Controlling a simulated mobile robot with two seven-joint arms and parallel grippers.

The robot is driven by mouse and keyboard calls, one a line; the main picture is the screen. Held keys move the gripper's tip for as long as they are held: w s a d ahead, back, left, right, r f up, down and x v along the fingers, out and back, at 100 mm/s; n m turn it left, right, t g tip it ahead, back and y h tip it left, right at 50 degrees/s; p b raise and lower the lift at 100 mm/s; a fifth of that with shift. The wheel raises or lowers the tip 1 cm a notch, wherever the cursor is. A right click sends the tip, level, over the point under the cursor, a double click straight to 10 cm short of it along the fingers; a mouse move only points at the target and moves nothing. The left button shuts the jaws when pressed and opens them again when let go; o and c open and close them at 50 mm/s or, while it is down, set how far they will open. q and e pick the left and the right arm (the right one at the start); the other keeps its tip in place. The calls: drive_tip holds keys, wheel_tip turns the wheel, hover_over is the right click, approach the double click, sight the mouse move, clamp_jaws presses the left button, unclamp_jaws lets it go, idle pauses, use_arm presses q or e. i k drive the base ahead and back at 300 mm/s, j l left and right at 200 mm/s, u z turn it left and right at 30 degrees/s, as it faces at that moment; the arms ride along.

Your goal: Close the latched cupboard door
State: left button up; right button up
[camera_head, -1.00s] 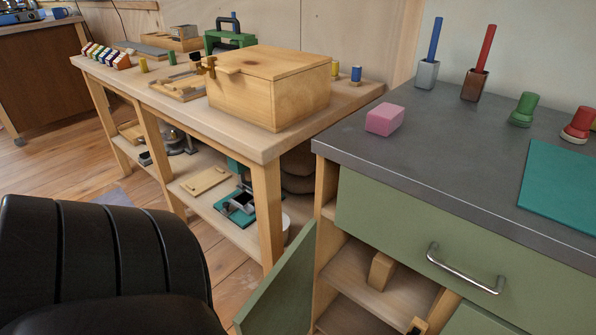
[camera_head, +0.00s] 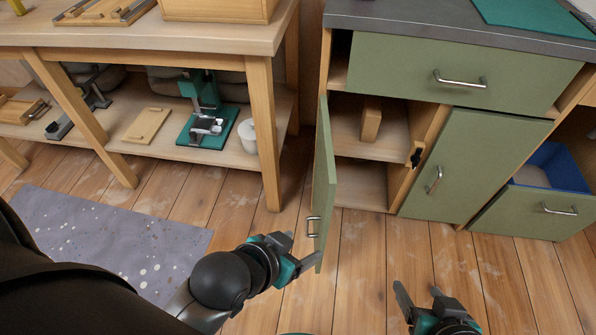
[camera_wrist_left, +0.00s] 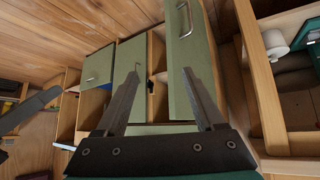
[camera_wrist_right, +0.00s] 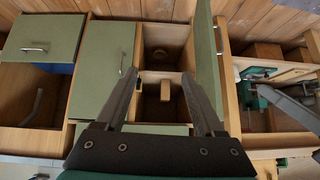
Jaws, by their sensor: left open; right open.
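The green cupboard door (camera_head: 325,180) stands swung open, hinged at the cupboard's left side, with its metal handle (camera_head: 313,226) near the free edge. A small black latch part (camera_head: 416,157) sits on the right side of the cupboard opening (camera_head: 362,155). My left gripper (camera_head: 300,250) is open and empty, close to the lower free edge of the door; contact cannot be told. The door also shows in the left wrist view (camera_wrist_left: 186,62), beyond the fingers. My right gripper (camera_head: 418,291) is open and empty over the floor, right of the door. The right wrist view shows the door (camera_wrist_right: 207,50) edge-on.
A closed green door (camera_head: 450,165) and a drawer (camera_head: 455,75) adjoin the opening. A tilted-out front with a blue bin (camera_head: 555,168) is at right. A wooden block (camera_head: 371,120) stands inside the cupboard. A workbench (camera_head: 265,130) is left; floor between grippers is clear.

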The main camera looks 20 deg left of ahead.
sight(325, 183)
drive_tip(key=j, duration=0.8)
drive_tip(key=k+j+z, duration=0.1)
drive_tip(key=j, duration=0.3)
drive_tip(key=k+j+z, duration=0.1)
drive_tip(key=j, duration=0.3)
drive_tip(key=k, duration=0.1)
